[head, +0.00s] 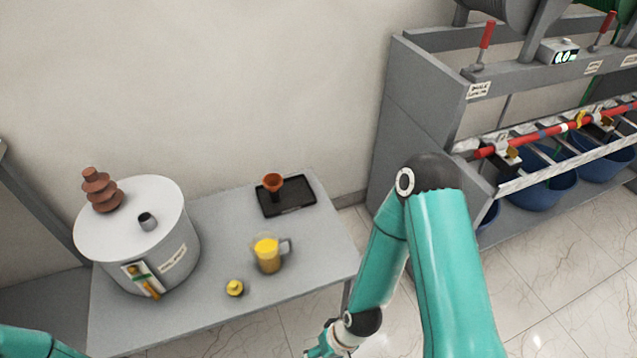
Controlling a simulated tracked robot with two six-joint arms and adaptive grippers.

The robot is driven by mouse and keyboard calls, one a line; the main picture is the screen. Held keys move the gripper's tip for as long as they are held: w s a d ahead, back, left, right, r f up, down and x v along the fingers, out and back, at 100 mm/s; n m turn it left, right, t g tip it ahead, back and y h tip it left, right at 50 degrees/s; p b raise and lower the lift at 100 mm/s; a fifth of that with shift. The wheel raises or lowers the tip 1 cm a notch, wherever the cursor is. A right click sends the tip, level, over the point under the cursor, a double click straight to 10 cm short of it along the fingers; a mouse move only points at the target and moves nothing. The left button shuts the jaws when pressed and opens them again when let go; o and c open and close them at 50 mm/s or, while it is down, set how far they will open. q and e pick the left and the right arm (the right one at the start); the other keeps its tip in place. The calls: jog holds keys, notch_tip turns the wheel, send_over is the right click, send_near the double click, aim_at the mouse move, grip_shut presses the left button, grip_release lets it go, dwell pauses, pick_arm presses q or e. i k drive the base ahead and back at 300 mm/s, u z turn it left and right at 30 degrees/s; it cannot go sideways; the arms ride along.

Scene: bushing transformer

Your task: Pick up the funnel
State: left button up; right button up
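The funnel (273,184) is small and orange-brown with a wide open top. It stands upright on a black tray (308,196) near the back right of the grey table. My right arm comes in from the lower right. Its lower end (322,350) is at the bottom edge of the head view, in front of the table and well apart from the funnel; its fingertips are cut off or too unclear to read. Only a piece of my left arm shows at the bottom left corner, and its gripper is out of view.
A jug of yellow liquid (268,254) and a small yellow cap (234,288) stand mid-table. A grey cylindrical tank (180,262) with a brown ribbed bushing (101,190) is at the left. A grey rack (420,100) with blue buckets (545,192) stands at the right.

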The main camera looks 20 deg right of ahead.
aim_at(272, 182)
jog(key=z, duration=0.45)
jog(key=i, duration=0.2)
jog(key=u, duration=2.55)
jog(key=k, duration=1.3)
jog(key=z, duration=0.4)
jog(key=i, duration=0.95)
jog(key=z, duration=0.75)
jog(key=i, duration=0.35)
jog(key=z, duration=0.1)
